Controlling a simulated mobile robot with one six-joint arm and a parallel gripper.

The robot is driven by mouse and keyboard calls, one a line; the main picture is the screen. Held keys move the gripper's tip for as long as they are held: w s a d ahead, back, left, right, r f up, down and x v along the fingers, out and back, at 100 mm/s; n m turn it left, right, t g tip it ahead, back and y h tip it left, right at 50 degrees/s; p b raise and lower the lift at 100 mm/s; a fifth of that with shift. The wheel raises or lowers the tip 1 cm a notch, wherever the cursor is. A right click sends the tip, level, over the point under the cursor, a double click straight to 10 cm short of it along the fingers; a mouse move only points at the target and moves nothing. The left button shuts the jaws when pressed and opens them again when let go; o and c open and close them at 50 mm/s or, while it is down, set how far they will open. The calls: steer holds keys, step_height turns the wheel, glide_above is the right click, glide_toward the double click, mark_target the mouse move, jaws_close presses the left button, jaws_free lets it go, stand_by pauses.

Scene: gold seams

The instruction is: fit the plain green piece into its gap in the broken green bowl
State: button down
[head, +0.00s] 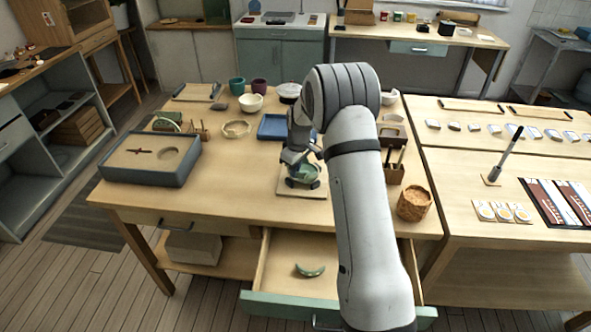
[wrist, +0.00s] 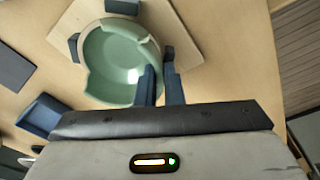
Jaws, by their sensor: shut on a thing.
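The broken green bowl (wrist: 107,58) sits on a square pale board, held between dark blue blocks; in the head view the bowl (head: 304,172) is partly covered by my gripper. My gripper (wrist: 161,68) has its two fingers close together at the bowl's near right rim. It is shut on a green piece (wrist: 154,60), which shows only a little between the fingertips. I cannot tell whether this piece is seated in the gap or just above it. Another green piece (head: 310,271), curved with pale marks, lies in the open drawer.
The open drawer (head: 270,303) juts out at the table's front. A sand tray (head: 118,172) stands at the left, a blue tray (head: 268,133) behind the board, and a cork pot (head: 414,206) at the right.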

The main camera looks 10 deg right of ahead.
steer(key=shift+f+b, duration=0.6)
steer(key=shift+b, duration=0.75)
stand_by(2.8)
steer(key=c, duration=1)
jaws_free()
steer(key=shift+r, duration=0.1)
steer(key=shift+r+p, duration=1.35)
steer(key=shift+r, duration=1.6)
